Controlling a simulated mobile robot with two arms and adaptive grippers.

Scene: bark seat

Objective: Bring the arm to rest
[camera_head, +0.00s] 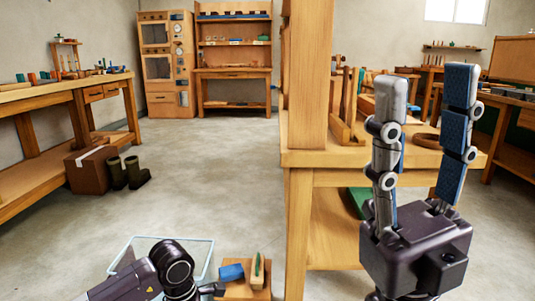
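My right gripper (425,92) stands upright at the right, close to the camera. Its two fingers point up and are spread well apart with nothing between them, in front of the wooden workbench (300,159). My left arm (172,265) comes in low at the left, with a dark round joint over the floor. Its gripper does not show clearly enough to tell its state.
A clear-walled bin (204,245) and a small wooden block or stool (262,293) with a blue piece (231,272) on it sit near my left arm. A cardboard box (88,171) and dark boots (134,175) stand left. The middle floor is clear.

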